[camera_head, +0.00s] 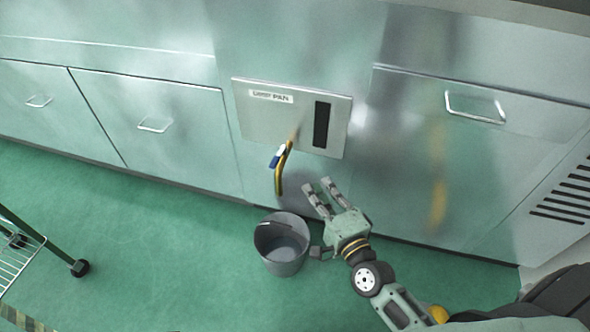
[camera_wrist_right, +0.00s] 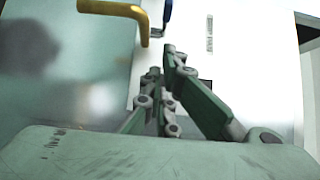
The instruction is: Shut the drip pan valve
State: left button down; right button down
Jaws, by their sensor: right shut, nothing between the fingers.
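The drip pan panel (camera_head: 255,117) is a pale metal plate on the cabinet front with a label and a dark slot. The valve sticks out from its lower part, with a blue lever (camera_head: 278,156) and a yellow-brass bent spout (camera_head: 282,176) pointing down. My right gripper (camera_head: 317,184) is just right of and below the spout, apart from it, shut and empty. In the right wrist view the yellow spout (camera_wrist_right: 115,8) and part of the blue lever (camera_wrist_right: 167,12) show at the top edge, beyond the fingertips (camera_wrist_right: 163,62). My left gripper is out of view.
A grey bucket (camera_head: 283,264) stands on the green floor below the spout, close to the left of my right gripper. Steel drawers with handles (camera_head: 155,124) flank the panel. A wire-rack cart (camera_head: 18,265) is at the lower left. The floor between cart and bucket is clear.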

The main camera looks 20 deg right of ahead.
aim_at(279, 158)
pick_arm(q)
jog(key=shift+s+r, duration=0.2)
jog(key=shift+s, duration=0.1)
pick_arm(e)
jog(key=w+a, duration=0.3)
jog(key=w, duration=0.5)
jog(key=shift+a, duration=0.35)
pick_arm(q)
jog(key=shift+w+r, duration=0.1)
